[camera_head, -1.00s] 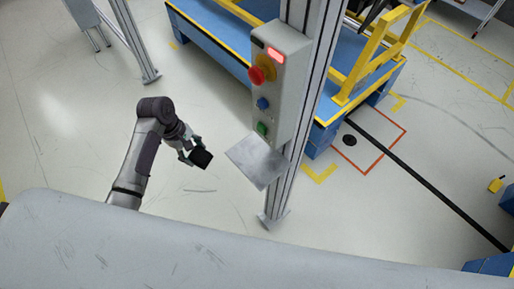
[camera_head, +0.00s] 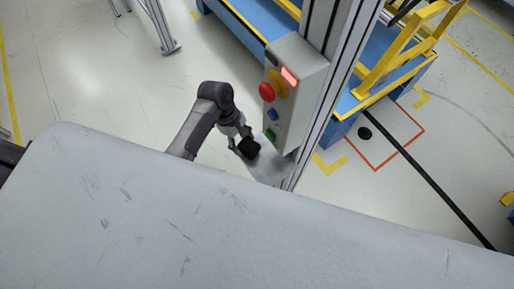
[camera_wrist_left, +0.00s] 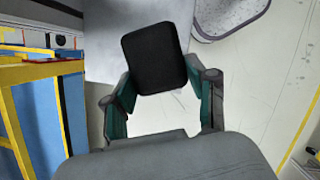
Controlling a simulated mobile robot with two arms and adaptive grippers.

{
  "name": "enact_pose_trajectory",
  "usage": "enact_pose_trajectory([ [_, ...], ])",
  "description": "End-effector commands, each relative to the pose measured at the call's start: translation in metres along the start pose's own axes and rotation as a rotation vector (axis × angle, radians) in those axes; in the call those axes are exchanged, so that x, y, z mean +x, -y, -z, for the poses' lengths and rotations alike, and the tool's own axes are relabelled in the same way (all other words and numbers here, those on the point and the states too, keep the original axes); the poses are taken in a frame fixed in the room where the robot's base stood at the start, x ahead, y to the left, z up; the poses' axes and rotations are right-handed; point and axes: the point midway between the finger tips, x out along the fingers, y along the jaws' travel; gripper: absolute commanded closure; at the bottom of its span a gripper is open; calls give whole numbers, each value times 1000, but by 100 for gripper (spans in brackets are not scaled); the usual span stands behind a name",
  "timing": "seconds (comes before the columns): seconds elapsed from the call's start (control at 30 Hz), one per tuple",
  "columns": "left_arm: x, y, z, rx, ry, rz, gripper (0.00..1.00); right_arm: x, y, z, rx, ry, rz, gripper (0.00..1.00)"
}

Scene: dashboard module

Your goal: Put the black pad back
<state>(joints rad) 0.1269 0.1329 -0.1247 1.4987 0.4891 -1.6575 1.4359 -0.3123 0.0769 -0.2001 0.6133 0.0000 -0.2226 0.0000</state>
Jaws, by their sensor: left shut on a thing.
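The black pad (camera_head: 249,148) is a small dark square with rounded corners. My left gripper (camera_head: 244,144) is shut on it, and its green-tipped fingers sit on either side of the pad. In the left wrist view the pad (camera_wrist_left: 153,58) stands out beyond the fingers (camera_wrist_left: 160,84). In the head view the pad overlaps the grey metal plate (camera_head: 270,168) on the post below the button box. I cannot tell whether the pad touches the plate. My right gripper is not in view.
The button box (camera_head: 296,95) with a red knob (camera_head: 266,92) and blue and green buttons hangs on a metal post (camera_head: 345,55), close to my left gripper. A blue and yellow frame (camera_head: 385,95) stands behind. A black disc (camera_head: 364,133) lies on the floor inside a red outline.

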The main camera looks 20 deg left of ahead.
Motion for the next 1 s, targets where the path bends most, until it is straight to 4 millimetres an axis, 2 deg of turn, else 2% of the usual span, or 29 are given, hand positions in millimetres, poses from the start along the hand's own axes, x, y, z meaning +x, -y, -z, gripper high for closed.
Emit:
enact_pose_trajectory([
  [0.17,4,0,-14,-1,0,2,87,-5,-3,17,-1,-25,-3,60],
  [0.27,8,0,-30,1,2,2,87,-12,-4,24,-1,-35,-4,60],
  [0.4,17,0,-54,1,1,1,87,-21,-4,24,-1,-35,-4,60],
  [0.53,31,0,-45,-2,-1,3,87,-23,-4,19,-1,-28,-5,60],
  [0.87,34,0,-44,-1,-1,0,87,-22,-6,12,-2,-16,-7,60],
  [0.9,34,0,-44,-1,-1,0,40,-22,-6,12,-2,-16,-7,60],
  [1.0,34,0,-44,-1,-1,0,23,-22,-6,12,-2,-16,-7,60],
])
